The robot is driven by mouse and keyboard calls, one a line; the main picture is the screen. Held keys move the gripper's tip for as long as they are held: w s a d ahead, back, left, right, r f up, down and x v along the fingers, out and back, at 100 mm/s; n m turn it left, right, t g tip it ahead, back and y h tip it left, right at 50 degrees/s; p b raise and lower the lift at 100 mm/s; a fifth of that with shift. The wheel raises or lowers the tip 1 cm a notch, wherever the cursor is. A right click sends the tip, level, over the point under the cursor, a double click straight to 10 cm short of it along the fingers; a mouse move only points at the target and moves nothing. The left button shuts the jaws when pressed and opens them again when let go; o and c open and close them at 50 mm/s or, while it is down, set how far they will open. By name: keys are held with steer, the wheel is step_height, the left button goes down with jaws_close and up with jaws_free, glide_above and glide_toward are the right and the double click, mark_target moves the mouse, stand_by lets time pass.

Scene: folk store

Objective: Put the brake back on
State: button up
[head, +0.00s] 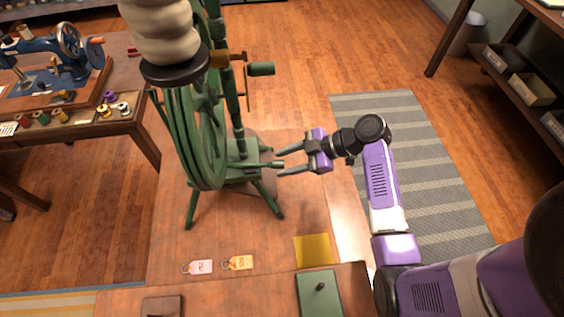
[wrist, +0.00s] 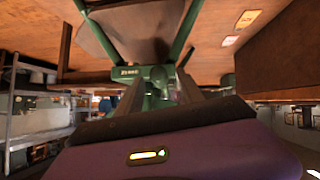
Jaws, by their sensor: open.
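A green spinning wheel (head: 205,130) stands on the wooden table, with a cream bobbin-like roll (head: 160,32) on a dark disc at its top. My gripper (head: 277,161) is open and empty at the right side of its lower frame. Its two fingers point left, either side of a small green part (head: 266,163) that sticks out there. In the wrist view, a green fitting with small lettering (wrist: 127,72) sits just beyond my fingertips (wrist: 158,95). I cannot tell which part is the brake, or whether the fingers touch anything.
A pink tag (head: 201,267), an orange tag (head: 240,262) and a yellow square (head: 313,251) lie on the table in front. A green plate with a knob (head: 319,290) is nearer. A blue sewing machine (head: 50,70) stands at left. A grey striped rug (head: 420,150) lies at right.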

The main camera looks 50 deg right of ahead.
steer(key=v, duration=0.6)
steer(key=shift+s, duration=0.15)
steer(key=shift+d, duration=0.1)
stand_by(0.6)
steer(key=w+d+m+t+h, duration=0.2)
steer(key=w+d+m+h, duration=0.1)
steer(key=d+m+h, duration=0.5)
steer(key=s+a+r+m+t+h, duration=0.1)
steer(key=s+a+r+t, duration=0.1)
steer(key=s+a+r, duration=0.35)
steer(key=s+a+r+m+t+h, duration=0.1)
steer(key=s+a+r+m, duration=0.15)
steer(key=a, duration=0.55)
steer(key=s+a+r+m+t, duration=0.1)
steer(key=s+a+r+t, duration=0.1)
steer(key=s+a+r, duration=0.3)
steer(key=s+a+f+n+g+y, duration=0.1)
steer(key=s+a+f+n+y, duration=0.1)
steer(key=s+a, duration=0.6)
steer(key=shift+s+a+n+y, duration=0.2)
steer(key=shift+a+n+y, duration=0.35)
steer(key=shift+y, duration=0.25)
